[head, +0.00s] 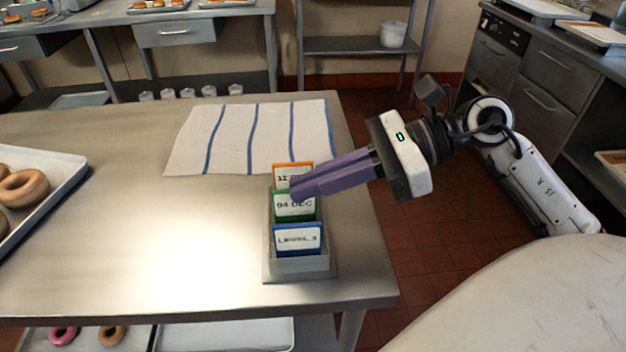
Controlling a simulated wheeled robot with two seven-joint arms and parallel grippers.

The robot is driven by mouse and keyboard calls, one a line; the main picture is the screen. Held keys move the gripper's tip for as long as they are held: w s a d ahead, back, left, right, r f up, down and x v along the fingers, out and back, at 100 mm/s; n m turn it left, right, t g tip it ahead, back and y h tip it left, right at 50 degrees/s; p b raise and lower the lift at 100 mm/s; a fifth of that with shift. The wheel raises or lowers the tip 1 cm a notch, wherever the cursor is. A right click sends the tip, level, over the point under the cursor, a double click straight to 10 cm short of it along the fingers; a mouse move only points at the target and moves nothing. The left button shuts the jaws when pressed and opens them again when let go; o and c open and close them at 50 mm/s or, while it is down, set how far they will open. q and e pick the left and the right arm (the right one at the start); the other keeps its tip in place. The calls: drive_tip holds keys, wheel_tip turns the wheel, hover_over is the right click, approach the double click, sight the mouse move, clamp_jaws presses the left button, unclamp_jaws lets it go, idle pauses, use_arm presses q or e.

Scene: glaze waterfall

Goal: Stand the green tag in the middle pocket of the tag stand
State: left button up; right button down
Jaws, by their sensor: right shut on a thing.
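The grey tag stand (300,264) is on the steel table near its right edge. The green tag (306,208), with a white label reading "04 DEC", is upright in line with the middle pocket, between the orange tag (284,169) behind and the blue tag (298,252) in front. The blue tag hides its lower edge, so I cannot tell whether it touches the pocket floor. My right gripper (298,189) reaches in from the right, its purple fingers shut on the green tag near its top. The fingers cover part of the orange tag. My left gripper is not in view.
A white cloth with blue stripes (232,138) lies behind the stand. A tray (68,183) of doughnuts is at the table's left edge. The table between tray and stand is clear. Several small cups stand on a lower shelf beyond.

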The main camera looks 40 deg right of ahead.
drive_tip(key=shift+f, duration=0.15)
drive_tip(key=c, duration=1.9)
unclamp_jaws()
drive_tip(key=shift+c, duration=0.2)
drive_tip(key=shift+r, duration=0.3)
drive_tip(key=b+v, duration=0.2)
drive_tip(key=v, duration=1)
